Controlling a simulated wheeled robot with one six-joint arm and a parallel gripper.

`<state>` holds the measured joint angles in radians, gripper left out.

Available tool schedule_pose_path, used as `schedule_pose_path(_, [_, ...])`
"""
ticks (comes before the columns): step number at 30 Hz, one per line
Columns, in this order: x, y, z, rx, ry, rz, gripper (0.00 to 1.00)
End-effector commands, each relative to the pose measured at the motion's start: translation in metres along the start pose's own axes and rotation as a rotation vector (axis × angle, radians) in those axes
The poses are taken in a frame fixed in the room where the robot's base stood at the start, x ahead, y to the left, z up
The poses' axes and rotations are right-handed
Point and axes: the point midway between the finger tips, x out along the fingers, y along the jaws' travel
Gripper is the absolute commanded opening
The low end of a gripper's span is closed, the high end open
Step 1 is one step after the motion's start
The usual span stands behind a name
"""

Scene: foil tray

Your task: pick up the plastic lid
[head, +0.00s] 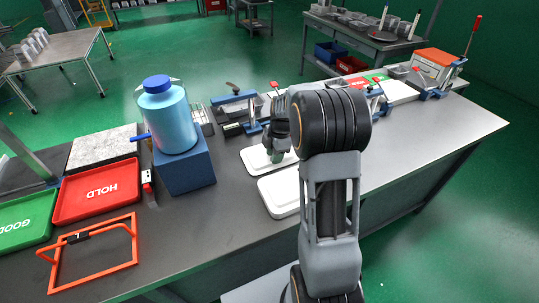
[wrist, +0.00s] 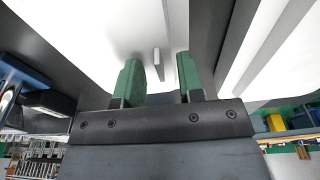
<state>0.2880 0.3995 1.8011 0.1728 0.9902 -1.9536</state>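A white plastic lid (head: 253,161) with rounded corners lies flat on the grey bench, beneath my gripper (head: 278,148). It fills much of the top of the wrist view (wrist: 70,35). A thin upright tab (wrist: 157,60) stands on its face. In the wrist view my gripper (wrist: 160,78) has two green fingers, apart and empty. The tab shows in the gap between them, closer to the left finger, and neither finger appears to touch it. Part of the lid is hidden behind my gripper and arm in the head view.
A second white flat piece (head: 278,196) lies just nearer on the bench. A blue bottle (head: 171,120) stands on a blue block (head: 186,170) to the left. A red HOLD tray (head: 97,190), a green GOOD tray (head: 25,222) and an orange frame (head: 92,270) lie farther left.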

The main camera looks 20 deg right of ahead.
Motion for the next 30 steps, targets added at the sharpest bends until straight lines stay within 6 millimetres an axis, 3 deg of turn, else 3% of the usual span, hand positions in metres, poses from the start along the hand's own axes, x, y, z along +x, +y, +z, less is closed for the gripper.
schedule_pose_path(7, [0.0011,0.0000,-0.0001,0.000,0.000,0.000,0.34])
schedule_pose_path(18, [0.0008,0.0000,-0.0001,0.000,0.000,0.000,0.00])
schedule_pose_path(30, [-0.0003,0.0001,-0.0002,0.000,-0.001,0.001,0.00])
